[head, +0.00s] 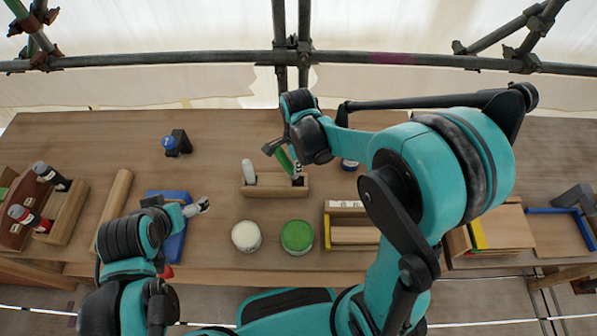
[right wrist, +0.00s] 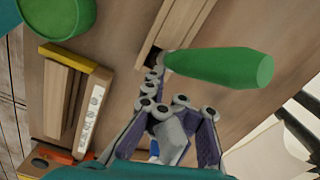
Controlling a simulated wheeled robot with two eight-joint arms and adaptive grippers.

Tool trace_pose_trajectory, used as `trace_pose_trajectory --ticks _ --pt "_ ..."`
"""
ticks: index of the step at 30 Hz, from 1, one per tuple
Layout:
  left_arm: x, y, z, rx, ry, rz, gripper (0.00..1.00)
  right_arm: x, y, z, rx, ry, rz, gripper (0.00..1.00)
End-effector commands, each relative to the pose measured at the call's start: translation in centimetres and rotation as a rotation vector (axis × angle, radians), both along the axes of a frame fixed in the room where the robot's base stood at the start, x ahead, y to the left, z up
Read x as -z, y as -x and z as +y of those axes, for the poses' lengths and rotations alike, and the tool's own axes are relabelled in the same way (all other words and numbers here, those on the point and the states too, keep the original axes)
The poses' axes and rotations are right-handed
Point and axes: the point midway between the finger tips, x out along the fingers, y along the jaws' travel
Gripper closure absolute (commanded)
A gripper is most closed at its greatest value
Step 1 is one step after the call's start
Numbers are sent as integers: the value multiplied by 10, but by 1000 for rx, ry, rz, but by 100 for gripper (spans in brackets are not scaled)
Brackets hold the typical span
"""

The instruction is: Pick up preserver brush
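A green-handled brush (head: 284,159) stands tilted in the right slot of a small wooden holder (head: 276,190). I take it for the preserver brush. Its green handle also shows large in the right wrist view (right wrist: 222,66), with its lower end at the holder's slot. My right gripper (head: 284,160) is open at the green handle, with fingertips showing on either side of it in the head view. In the right wrist view its fingers (right wrist: 170,90) are apart beside the handle; contact is unclear. My left gripper (head: 202,206) is small above the blue tray, with no object visible in it.
A white-handled brush (head: 248,172) stands in the holder's left slot. A white-topped can (head: 246,236) and a green-topped can (head: 297,236) stand in front. A wooden box (head: 352,235) lies to the right, a blue tray (head: 172,243) to the left. The table's back left is mostly free.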

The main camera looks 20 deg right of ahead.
Motion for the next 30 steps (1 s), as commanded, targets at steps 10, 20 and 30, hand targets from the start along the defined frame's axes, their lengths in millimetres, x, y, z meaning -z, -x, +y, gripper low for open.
trace_pose_trajectory --ticks 10,20,30 --pt "-19 0 0 0 0 0 0 -54 2 -1 1 1 4 100" --pt "-18 0 0 0 0 0 0 -55 2 -1 1 1 5 100" --pt "-19 0 0 0 0 0 0 -55 2 -1 1 1 6 21"
